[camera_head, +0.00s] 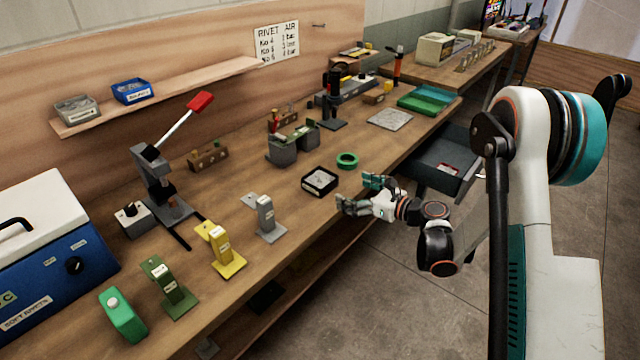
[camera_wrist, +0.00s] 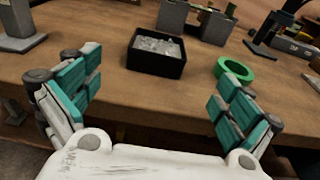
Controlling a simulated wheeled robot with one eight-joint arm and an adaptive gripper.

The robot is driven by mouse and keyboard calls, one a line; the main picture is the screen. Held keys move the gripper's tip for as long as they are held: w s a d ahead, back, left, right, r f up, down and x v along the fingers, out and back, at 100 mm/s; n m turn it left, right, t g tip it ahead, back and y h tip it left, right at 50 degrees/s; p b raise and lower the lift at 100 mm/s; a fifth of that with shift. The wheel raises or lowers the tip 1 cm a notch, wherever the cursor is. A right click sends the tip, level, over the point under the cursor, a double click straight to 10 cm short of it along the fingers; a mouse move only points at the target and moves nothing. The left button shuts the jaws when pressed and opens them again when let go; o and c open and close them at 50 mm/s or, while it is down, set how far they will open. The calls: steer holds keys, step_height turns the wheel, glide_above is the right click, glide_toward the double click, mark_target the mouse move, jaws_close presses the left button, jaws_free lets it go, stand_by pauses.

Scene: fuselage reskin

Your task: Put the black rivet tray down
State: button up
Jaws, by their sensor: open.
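The black rivet tray (camera_head: 320,181) stands upright on the wooden workbench, near its front edge. In the wrist view the tray (camera_wrist: 156,55) holds a heap of small silvery pieces. My gripper (camera_head: 362,194) is at the bench's front edge, just to the right of the tray and apart from it. In the wrist view my gripper (camera_wrist: 152,100) is open and empty, its teal-padded fingers wide apart, with the tray beyond and between them.
A green ring (camera_head: 347,160) lies behind the tray. Grey (camera_head: 265,218) and yellow (camera_head: 221,250) brackets stand to the left. A grey block fixture (camera_head: 292,145) stands behind. An open drawer (camera_head: 440,162) juts out at the right. Bare bench lies around the tray.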

mark_target(320, 177)
steer(key=b+x, duration=0.1)
steer(key=x, duration=0.6)
steer(key=shift+b+x, duration=1.3)
steer(key=shift+x, duration=1.45)
steer(key=shift+s+r, duration=0.15)
steer(key=c, duration=1.4)
steer(key=shift+r, duration=0.1)
step_height(320, 177, up, 19)
steer(key=p, duration=0.6)
steer(key=s+d+m+t+h, duration=0.1)
steer(key=s+d+m+h, duration=0.1)
steer(key=s+d, duration=0.4)
steer(key=s+d+f+m+t+h, duration=0.1)
steer(key=s+d+m+t+h, duration=0.1)
steer(key=s+d, duration=0.4)
steer(key=s+d+f+m+t+h, duration=0.1)
steer(key=s+d+m+t+h, duration=0.1)
steer(key=s+d, duration=0.4)
steer(key=shift+s+d+f+m+h, duration=0.15)
steer(key=shift+d+h, duration=0.2)
steer(key=shift+d, duration=0.5)
steer(key=shift+d+m+h, duration=0.2)
steer(key=shift+d+h, duration=0.1)
steer(key=shift+d, duration=0.55)
steer(key=shift+s+d+f+m+h, duration=0.15)
steer(key=shift+d+h, duration=0.2)
steer(key=shift+d, duration=0.5)
